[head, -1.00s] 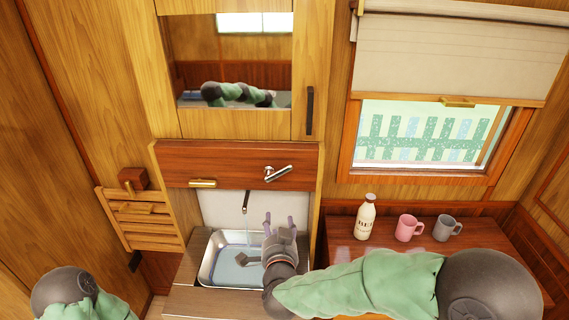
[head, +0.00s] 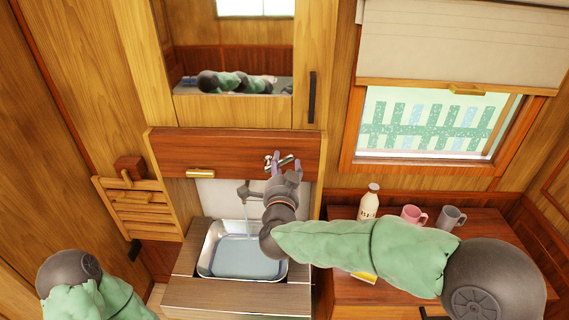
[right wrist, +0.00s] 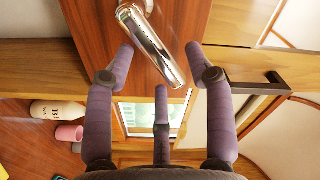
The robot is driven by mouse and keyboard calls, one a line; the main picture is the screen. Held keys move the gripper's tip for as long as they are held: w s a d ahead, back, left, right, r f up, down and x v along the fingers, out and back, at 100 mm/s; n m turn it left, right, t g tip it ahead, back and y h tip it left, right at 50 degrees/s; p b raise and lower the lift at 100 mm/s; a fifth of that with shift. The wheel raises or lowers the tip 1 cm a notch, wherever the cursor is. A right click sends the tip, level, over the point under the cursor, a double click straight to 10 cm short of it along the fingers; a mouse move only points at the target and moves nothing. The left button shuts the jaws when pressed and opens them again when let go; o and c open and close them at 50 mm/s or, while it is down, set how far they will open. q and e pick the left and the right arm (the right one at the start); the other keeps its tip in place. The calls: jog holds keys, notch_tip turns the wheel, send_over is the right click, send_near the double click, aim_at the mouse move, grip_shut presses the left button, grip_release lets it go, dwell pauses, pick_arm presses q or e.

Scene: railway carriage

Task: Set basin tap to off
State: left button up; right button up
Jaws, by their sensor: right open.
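The tap's chrome lever (head: 285,160) is on the red-brown wooden panel above the basin. The dark spout (head: 243,191) juts out below that panel, and a thin pale stream of water runs from it into the metal basin (head: 205,262), which holds water. My right gripper (head: 280,165) is raised to the lever, its fingers partly covering it. In the right wrist view the lever (right wrist: 150,42) lies between the spread fingers (right wrist: 160,62), with no clear contact. The right gripper is open. My left gripper is out of view.
A milk bottle (head: 369,202), a pink mug (head: 413,215) and a grey mug (head: 452,218) stand on the wooden table at right, behind my right arm. A mirror (head: 235,60) and a dark cabinet handle (head: 312,97) are above the panel.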

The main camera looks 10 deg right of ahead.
jog(key=shift+x, duration=1.1)
grip_shut()
jog(key=shift+f, duration=0.1)
